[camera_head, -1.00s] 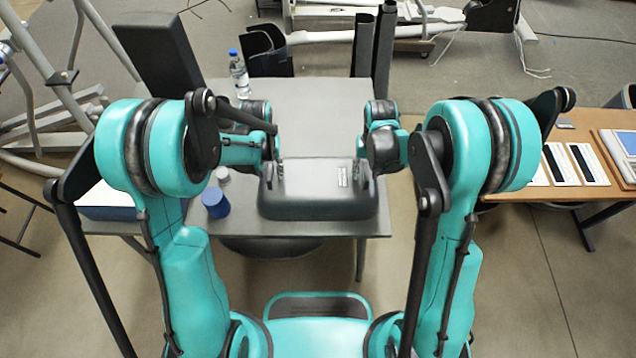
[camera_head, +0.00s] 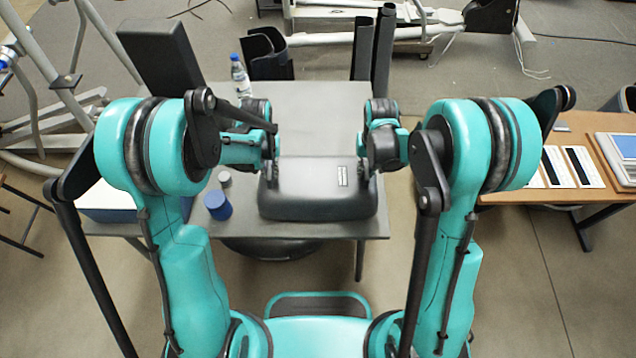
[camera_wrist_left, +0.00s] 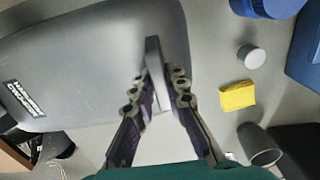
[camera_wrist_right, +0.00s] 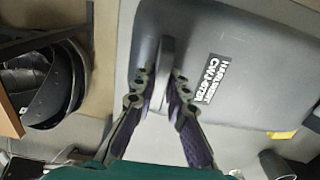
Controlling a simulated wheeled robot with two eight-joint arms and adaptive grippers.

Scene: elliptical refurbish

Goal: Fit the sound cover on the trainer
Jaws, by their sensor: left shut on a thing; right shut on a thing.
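The dark grey sound cover (camera_head: 318,200), a rounded box with a small white label, lies on the grey table near its front edge. My left gripper (camera_head: 272,168) is at its left end. In the left wrist view its fingers (camera_wrist_left: 163,90) are shut on an upright tab (camera_wrist_left: 153,58) of the cover. My right gripper (camera_head: 364,170) is at the right end. In the right wrist view its fingers (camera_wrist_right: 162,86) are shut on the matching tab (camera_wrist_right: 165,55). I cannot tell surely which frame belongs to the trainer; a grey tubular machine (camera_head: 75,110) stands at the left.
A blue cylinder (camera_head: 217,204) and a small grey cap (camera_head: 225,178) stand left of the cover. A bottle (camera_head: 239,75) stands at the table's back left, near black curved shells (camera_head: 264,55). A yellow block (camera_wrist_left: 237,96) lies nearby. The table's back middle (camera_head: 320,110) is clear.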

